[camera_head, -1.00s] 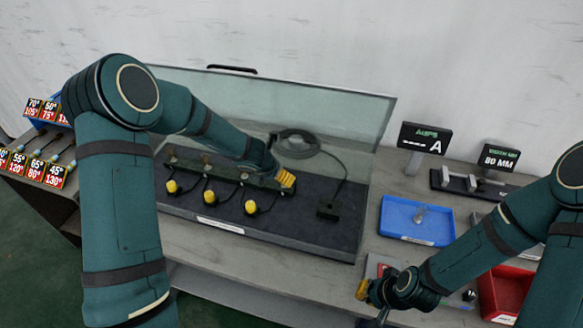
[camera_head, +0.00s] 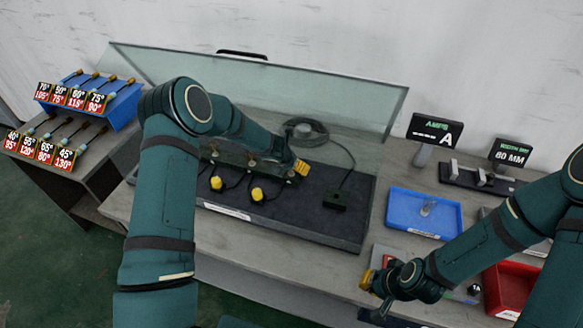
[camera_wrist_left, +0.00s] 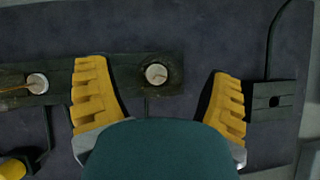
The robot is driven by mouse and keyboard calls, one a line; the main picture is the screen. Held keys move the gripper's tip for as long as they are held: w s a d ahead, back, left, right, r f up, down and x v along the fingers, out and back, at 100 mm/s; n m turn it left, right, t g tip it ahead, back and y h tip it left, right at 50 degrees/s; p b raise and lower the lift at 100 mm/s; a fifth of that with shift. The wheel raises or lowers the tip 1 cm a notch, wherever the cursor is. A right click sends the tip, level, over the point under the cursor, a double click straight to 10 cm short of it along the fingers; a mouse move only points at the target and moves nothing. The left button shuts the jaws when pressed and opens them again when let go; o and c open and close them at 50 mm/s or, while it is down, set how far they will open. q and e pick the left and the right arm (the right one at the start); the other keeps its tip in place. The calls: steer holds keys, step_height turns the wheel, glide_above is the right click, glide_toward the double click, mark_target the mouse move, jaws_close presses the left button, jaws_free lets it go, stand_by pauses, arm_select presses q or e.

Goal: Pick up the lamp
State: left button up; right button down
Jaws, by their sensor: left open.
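The lamp is probably the pale round top (camera_wrist_left: 157,74) that sits in the dark rail, seen from above in the left wrist view. My left gripper (camera_wrist_left: 158,84) is open, with one yellow finger on each side of that top and a gap to both. In the head view my left gripper (camera_head: 300,167) is over the right end of the rail (camera_head: 229,158), and this lamp is hidden by it or too small to make out. My right gripper (camera_head: 376,284) is near the table's front edge by a red box; its jaw opening is unclear.
Another round top (camera_wrist_left: 37,83) sits further left in the rail. Yellow knobs (camera_head: 257,194) with cables lie in front of the rail. A black box (camera_head: 335,200) and a coiled cable (camera_head: 305,131) are right and behind. A blue tray (camera_head: 398,226) and a red bin (camera_head: 497,303) stand right.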

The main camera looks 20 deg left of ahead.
arm_select(q)
steer(key=shift+x, duration=1.25)
steer(key=shift+c, duration=0.2)
steer(key=c, duration=1.2)
steer(key=shift+r, duration=0.2)
